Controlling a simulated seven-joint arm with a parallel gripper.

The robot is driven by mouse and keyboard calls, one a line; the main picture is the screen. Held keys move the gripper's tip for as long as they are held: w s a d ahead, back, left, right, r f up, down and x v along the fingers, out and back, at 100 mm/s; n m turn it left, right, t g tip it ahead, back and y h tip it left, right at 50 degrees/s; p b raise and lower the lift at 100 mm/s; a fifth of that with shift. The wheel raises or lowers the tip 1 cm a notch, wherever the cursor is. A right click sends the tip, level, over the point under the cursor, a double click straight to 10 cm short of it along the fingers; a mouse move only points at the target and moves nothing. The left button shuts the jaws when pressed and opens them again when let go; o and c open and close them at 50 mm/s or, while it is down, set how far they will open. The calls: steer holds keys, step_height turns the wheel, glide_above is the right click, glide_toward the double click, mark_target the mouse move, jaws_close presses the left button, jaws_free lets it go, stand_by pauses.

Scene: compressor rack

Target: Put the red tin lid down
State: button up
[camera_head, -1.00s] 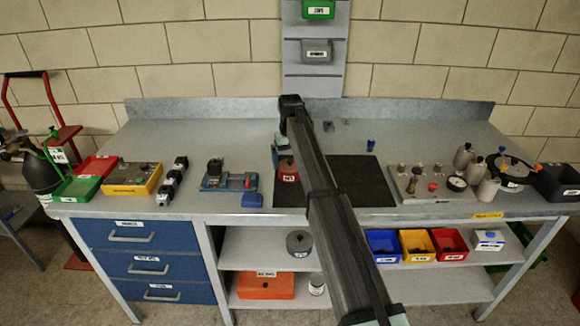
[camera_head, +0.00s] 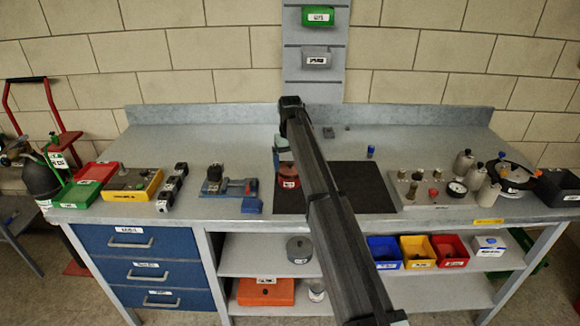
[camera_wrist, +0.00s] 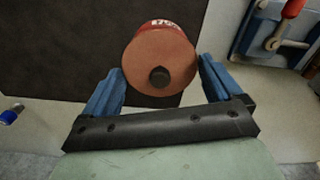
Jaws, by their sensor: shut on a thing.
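The red tin lid (camera_wrist: 160,66) is a round, dull red disc with a dark knob in its middle. In the wrist view it sits between the two blue fingers of my gripper (camera_wrist: 163,80), which is shut on it. Part of a red side with a white label shows just beyond the lid's far edge. In the head view the red tin (camera_head: 289,176) stands at the left part of the dark mat, and my arm partly hides it and the gripper. I cannot tell whether the lid rests on the tin or is just above it.
The dark mat (camera_head: 358,185) has free room right of my arm. A blue clamp-like fixture (camera_head: 230,188) stands to its left. A panel with knobs and a gauge (camera_head: 440,188) stands to its right. A small blue object (camera_head: 370,151) is behind the mat.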

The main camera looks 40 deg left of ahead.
steer(key=r, duration=0.7)
steer(key=shift+s+d+r, duration=0.25)
steer(key=shift+d+r, duration=0.05)
steer(key=shift+r, duration=0.05)
steer(key=n, duration=0.1)
glide_above(296, 205)
step_height(296, 205, down, 3)
steer(key=shift+f, duration=5)
steer(key=shift+f, duration=0.1)
steer(key=o, duration=0.8)
steer(key=shift+c, duration=0.2)
step_height(296, 205, up, 12)
